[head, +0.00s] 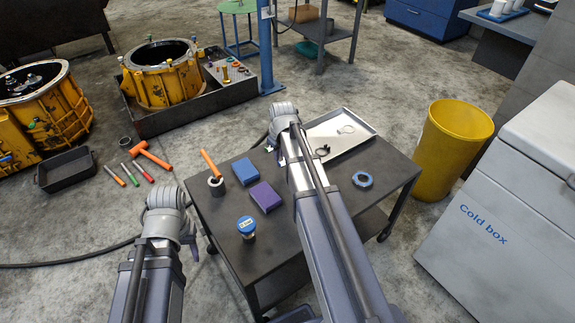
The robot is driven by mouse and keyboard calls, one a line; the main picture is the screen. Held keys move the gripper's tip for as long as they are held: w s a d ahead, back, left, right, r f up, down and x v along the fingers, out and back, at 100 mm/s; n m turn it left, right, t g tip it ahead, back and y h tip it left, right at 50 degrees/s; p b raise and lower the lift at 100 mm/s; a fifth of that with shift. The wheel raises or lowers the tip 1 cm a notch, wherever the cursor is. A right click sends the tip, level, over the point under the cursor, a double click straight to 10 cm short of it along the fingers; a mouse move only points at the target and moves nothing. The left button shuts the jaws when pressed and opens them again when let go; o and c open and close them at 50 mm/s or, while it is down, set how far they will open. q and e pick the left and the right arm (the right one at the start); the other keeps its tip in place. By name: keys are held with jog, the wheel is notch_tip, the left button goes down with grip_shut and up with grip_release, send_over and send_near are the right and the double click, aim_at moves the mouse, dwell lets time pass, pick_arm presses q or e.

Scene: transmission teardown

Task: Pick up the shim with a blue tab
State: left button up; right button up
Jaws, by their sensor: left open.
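Two thin rings that look like shims lie in the shallow metal tray (373,143) at the table's far right. One thin ring (346,129) lies near the tray's middle; a darker one (322,151) with a small tab lies near its left end. Tab colours are too small to make out, so I cannot tell which has a blue tab. My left gripper (171,229) is open, off the table's left edge, its fingers mostly hidden by its arm. My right gripper (278,154) is above the table's far side, left of the tray, its fingers partly hidden by its arm.
The dark table (215,230) also holds a blue box (244,171), a purple box (265,196), a blue-lidded jar (247,227), a blue ring (362,180) and a cup with an orange-handled tool (216,184). A yellow bin (452,150) stands to the right.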

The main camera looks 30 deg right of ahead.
aim_at(280, 164)
jog(key=shift+s+d+b+x, duration=0.1)
jog(key=shift+s+b+x, duration=0.1)
jog(key=shift+b+x, duration=0.85)
jog(key=shift+s+d+b+x, duration=0.1)
jog(key=shift+s+b+x, duration=0.1)
jog(key=shift+b+x, duration=0.85)
jog(key=shift+w+f+b, duration=0.15)
jog(key=shift+f+b, duration=0.35)
jog(key=shift+f, duration=0.1)
jog(key=shift+r, duration=0.1)
grip_shut()
